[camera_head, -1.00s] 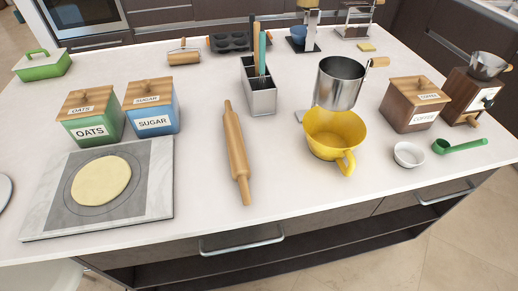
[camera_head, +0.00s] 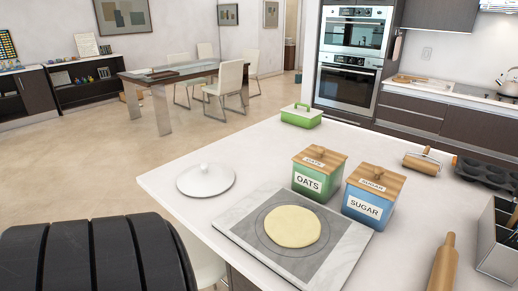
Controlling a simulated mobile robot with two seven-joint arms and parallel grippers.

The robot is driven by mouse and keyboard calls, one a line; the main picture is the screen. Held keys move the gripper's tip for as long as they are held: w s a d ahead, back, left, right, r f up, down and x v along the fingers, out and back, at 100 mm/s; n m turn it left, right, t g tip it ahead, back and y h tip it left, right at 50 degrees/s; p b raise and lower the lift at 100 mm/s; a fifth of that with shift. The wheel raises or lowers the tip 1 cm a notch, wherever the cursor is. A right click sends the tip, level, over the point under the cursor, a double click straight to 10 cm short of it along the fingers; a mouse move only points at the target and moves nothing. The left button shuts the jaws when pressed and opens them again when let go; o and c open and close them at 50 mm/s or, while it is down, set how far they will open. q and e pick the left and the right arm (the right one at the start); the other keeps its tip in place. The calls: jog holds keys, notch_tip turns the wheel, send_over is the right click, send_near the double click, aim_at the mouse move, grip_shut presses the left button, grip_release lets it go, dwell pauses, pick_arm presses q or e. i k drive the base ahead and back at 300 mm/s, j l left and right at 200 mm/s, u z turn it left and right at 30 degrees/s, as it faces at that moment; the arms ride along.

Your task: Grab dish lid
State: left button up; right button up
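A white round dish lid (camera_head: 206,179) with a small knob on top lies on the white countertop, near its left corner. It sits to the left of the marble board. A green dish with a green lid and handle (camera_head: 301,115) stands farther back on the same counter. Neither of my grippers shows in this view. A black ribbed part, probably of my own arm, fills the lower left corner and is apart from the white lid in the picture.
The marble board (camera_head: 348,257) with dough (camera_head: 292,226) lies right of the lid. The oats canister (camera_head: 318,173) and sugar canister (camera_head: 373,195) stand behind it. A rolling pin (camera_head: 442,265) is at lower right. The counter between lid and green dish is clear.

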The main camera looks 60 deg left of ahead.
aim_at(203, 180)
jog(key=u, duration=2.35)
jog(key=z, duration=0.65)
jog(key=j+z, duration=0.25)
jog(key=z, duration=0.2)
jog(key=j+z, duration=0.65)
jog(key=z, duration=0.2)
jog(key=j+z, duration=0.25)
jog(key=z, duration=0.15)
